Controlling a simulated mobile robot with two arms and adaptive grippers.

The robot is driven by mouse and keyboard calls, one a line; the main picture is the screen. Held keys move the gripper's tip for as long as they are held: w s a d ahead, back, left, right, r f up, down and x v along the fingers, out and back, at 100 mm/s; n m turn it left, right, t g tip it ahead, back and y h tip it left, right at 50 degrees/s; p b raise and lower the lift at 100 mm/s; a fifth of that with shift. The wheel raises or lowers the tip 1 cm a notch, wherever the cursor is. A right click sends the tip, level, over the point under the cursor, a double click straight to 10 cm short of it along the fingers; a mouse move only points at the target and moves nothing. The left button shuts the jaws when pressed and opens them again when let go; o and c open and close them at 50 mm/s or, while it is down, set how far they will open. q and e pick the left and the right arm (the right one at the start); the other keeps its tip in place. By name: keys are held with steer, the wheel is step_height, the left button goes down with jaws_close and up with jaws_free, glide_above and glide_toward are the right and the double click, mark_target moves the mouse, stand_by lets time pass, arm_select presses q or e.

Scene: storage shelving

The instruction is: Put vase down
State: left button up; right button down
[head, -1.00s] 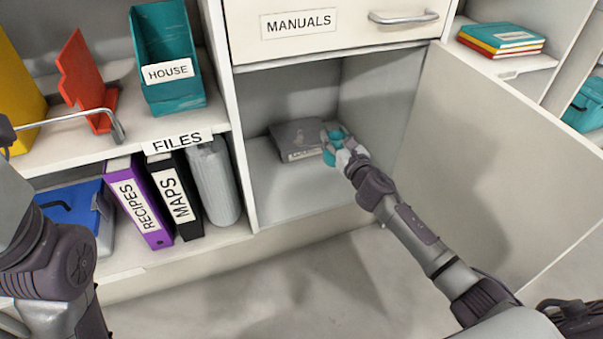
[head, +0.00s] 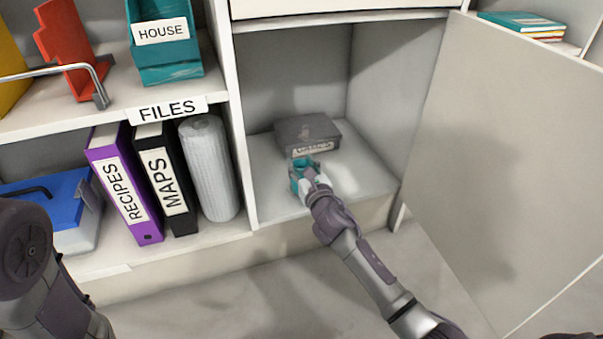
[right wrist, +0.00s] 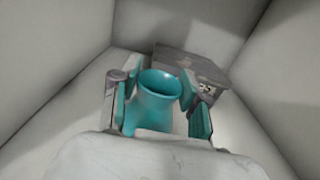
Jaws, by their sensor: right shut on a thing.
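The teal vase (right wrist: 158,92) is between the fingers of my right gripper (right wrist: 158,108) in the right wrist view, its round mouth facing the camera. In the head view, the vase (head: 298,172) and my right gripper (head: 306,178) are inside the open cabinet compartment (head: 365,185), near its front and left of the middle. The gripper is shut on the vase. The vase's base is hidden, so I cannot tell whether it touches the compartment floor. My left gripper is not in view; only part of my left arm shows at the lower left.
A dark grey labelled box (head: 308,132) lies behind the vase; it also shows in the right wrist view (right wrist: 185,65). The cabinet door (head: 500,150) stands open at the right. Binders and a grey roll (head: 210,168) stand left of the compartment. Its right floor is clear.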

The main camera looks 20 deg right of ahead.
steer(key=shift+f, duration=0.1)
steer(key=c, duration=0.6)
jaws_free()
steer(key=shift+d+p, duration=0.1)
steer(key=shift+p, duration=0.2)
